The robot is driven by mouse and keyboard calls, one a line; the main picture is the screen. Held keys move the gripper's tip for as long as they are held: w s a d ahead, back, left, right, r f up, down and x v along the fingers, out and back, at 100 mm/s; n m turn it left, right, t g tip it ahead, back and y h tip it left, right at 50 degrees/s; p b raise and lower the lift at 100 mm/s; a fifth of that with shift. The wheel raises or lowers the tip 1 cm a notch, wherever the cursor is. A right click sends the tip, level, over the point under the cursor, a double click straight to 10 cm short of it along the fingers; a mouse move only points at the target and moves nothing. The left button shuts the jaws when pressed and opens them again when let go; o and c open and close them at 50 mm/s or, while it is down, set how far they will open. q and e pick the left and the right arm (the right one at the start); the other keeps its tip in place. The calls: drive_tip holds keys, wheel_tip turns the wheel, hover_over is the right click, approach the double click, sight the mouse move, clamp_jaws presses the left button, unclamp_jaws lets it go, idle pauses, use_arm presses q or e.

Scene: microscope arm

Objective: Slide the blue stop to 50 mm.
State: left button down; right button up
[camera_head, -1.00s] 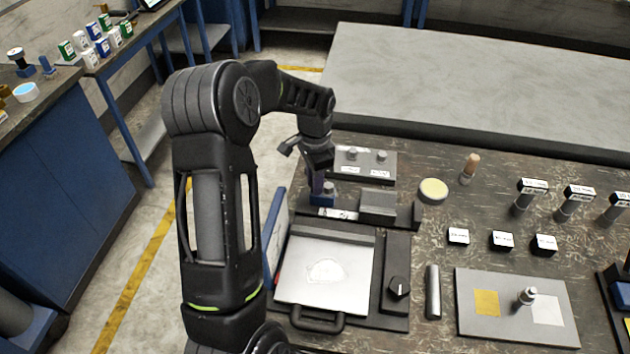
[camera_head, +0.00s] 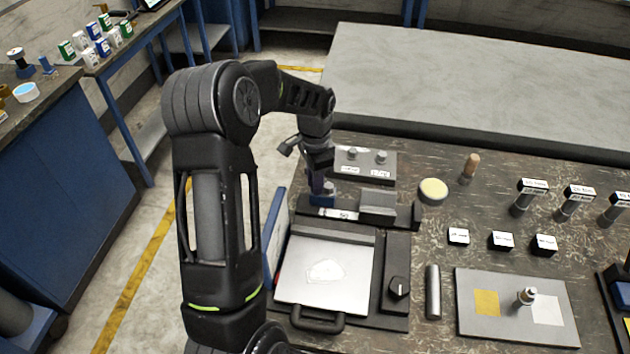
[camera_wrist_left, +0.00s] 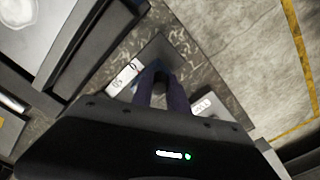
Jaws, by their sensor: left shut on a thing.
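The blue stop (camera_head: 322,200) sits near the left end of a dark rail with a white scale strip (camera_head: 338,214). My left gripper (camera_head: 322,187) is at the stop from above, shut on its upper part, and its fingers hide much of it. In the left wrist view the two dark fingers (camera_wrist_left: 161,90) point down beside the scale strip (camera_wrist_left: 124,76). The scale marks are too small to read, so the stop's exact position cannot be told. My right gripper is not in view.
A grey block (camera_head: 378,204) stands on the rail right of the stop. In front is a device with a light plate (camera_head: 325,270) and black handle. Behind is a grey plate with two knobs (camera_head: 365,165). A round yellow-topped dish (camera_head: 433,191) stands to the right.

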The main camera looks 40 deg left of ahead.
sight(334, 193)
use_arm(q)
drive_tip(key=d, duration=0.1)
drive_tip(key=w+d, duration=0.1)
drive_tip(key=d, duration=0.1)
drive_tip(key=w+d, duration=0.1)
drive_tip(key=shift+w+d+b, duration=0.25)
drive_tip(key=shift+b, duration=0.1)
drive_tip(key=c, duration=1.3)
unclamp_jaws()
drive_tip(key=shift+a, duration=0.1)
wheel_tip(334, 193, up, 8)
drive_tip(key=b, duration=0.1)
drive_tip(key=shift+s+f, duration=0.1)
drive_tip(key=shift+f, duration=0.05)
